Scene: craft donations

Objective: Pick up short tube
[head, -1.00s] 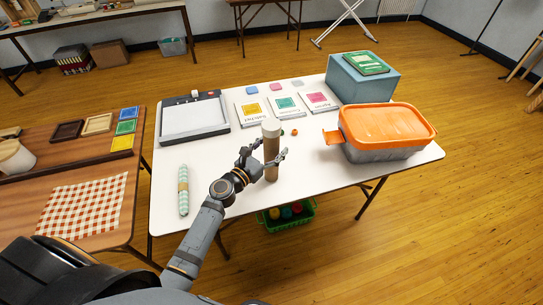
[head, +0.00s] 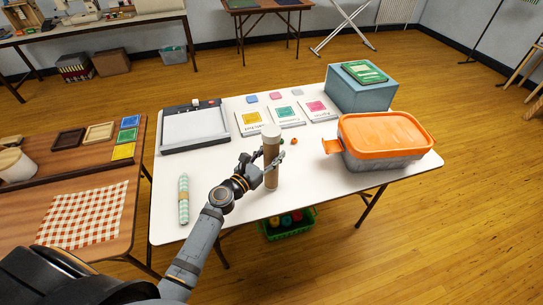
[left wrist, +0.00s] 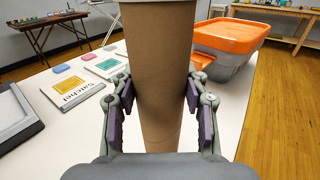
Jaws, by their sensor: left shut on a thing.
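The short tube (head: 271,165) is a brown cardboard cylinder with a pale cap on top. It stands upright at the front middle of the white table, and I cannot tell whether its base touches the tabletop. My left gripper (head: 267,167) is shut on the tube around its middle. My right gripper is not in view.
An orange-lidded grey bin (head: 385,140) stands to the right, with a blue box (head: 352,95) behind it. A paper trimmer (head: 195,128), several cards and a pale green roll (head: 183,200) lie on the white table (head: 225,170). Small orange items (head: 293,140) lie behind the tube.

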